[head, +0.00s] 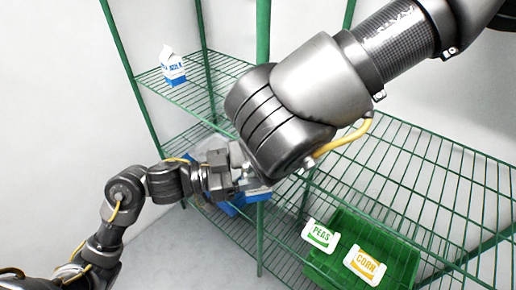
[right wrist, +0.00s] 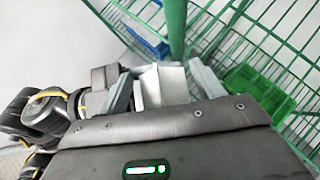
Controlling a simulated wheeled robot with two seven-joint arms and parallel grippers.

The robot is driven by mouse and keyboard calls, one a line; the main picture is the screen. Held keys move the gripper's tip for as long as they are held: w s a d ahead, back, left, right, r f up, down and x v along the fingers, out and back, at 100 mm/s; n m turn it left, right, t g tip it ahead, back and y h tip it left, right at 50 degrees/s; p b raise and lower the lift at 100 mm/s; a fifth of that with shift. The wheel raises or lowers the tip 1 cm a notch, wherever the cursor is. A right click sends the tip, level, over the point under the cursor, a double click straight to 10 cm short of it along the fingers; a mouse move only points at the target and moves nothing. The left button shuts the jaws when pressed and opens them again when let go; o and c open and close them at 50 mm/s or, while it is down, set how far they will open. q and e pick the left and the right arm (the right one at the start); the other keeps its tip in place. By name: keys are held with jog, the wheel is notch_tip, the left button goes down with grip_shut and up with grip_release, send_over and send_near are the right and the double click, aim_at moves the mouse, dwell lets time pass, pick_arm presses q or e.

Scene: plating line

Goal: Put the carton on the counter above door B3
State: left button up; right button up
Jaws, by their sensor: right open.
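A pale carton (right wrist: 165,84) stands between the fingers of my right gripper (right wrist: 158,76) in the right wrist view. In the head view only its blue lower part (head: 258,194) shows, below my right wrist. My left gripper (head: 226,174) reaches in from the left and appears shut on this carton, clear of the shelves; its fingertips are mostly hidden. My right gripper is open around the carton. Another white and blue carton (head: 174,70) stands upright on the upper left shelf. No counter and no door B3 are in view.
A green wire rack (head: 263,40) with posts and shelves is close behind the grippers. A green crate (head: 345,226) with PEAS (head: 320,236) and CORN (head: 365,266) labels is on the right. A blue container (head: 228,208) sits low behind my left gripper. Bare floor shows at lower left.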

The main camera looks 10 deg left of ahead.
jog(key=shift+w+f, duration=0.2)
jog(key=shift+w, duration=0.05)
pick_arm(q)
jog(key=shift+r, duration=0.1)
pick_arm(e)
jog(key=shift+c, duration=0.5)
jog(key=c, duration=1)
pick_arm(q)
jog(key=o, duration=1.4)
jog(key=shift+o, duration=0.2)
jog(key=v, duration=1.2)
pick_arm(e)
jog(key=shift+a, duration=0.1)
